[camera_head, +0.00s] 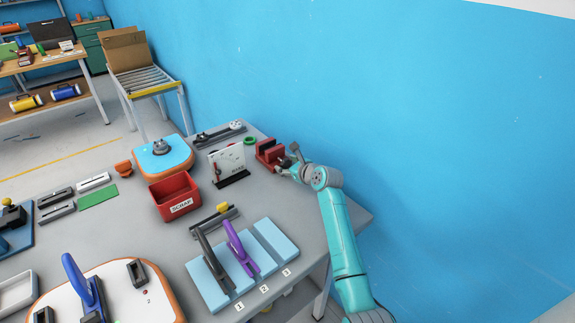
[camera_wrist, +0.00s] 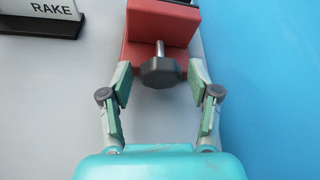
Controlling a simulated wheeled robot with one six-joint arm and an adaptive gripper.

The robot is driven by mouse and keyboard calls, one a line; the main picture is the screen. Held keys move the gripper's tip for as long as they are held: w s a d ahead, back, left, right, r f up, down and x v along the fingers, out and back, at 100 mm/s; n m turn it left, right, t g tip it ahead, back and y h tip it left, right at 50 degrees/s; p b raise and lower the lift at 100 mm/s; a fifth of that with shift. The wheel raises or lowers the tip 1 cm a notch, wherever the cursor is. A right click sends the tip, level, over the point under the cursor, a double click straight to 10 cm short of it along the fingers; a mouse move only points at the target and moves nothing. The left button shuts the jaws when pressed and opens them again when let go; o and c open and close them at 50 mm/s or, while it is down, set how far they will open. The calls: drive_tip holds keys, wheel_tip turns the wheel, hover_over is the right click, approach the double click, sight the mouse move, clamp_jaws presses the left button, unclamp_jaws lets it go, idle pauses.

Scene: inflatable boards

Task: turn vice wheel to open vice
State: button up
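The red vice (camera_head: 269,153) stands at the far right corner of the grey bench, near the blue wall. In the wrist view the red vice body (camera_wrist: 143,55) fills the top middle. Its dark, many-sided wheel (camera_wrist: 160,73) sits on a short metal shaft facing me. My gripper (camera_wrist: 160,82) is open, one finger on each side of the wheel, with visible gaps between the pads and the wheel. In the head view my gripper (camera_head: 287,164) is at the front of the vice and partly hides the wheel. The jaw gap is hard to make out.
A white board on a black stand (camera_head: 227,165), labelled RAKE, is left of the vice. A green ring (camera_head: 250,141) lies behind it. A red SCRAP box (camera_head: 175,196) and blue boards (camera_head: 207,281) with clamps are nearer. The blue wall (camera_head: 400,120) is close on the right.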

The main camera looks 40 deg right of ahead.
drive_tip(key=c, duration=0.8)
drive_tip(key=shift+a+f+n+t+h, duration=0.15)
drive_tip(key=shift+n+t+h, duration=0.25)
drive_tip(key=shift+n+h, duration=1.3)
drive_tip(key=shift+n+y, duration=0.4)
drive_tip(key=shift+n, duration=0.1)
drive_tip(key=o, duration=1.1)
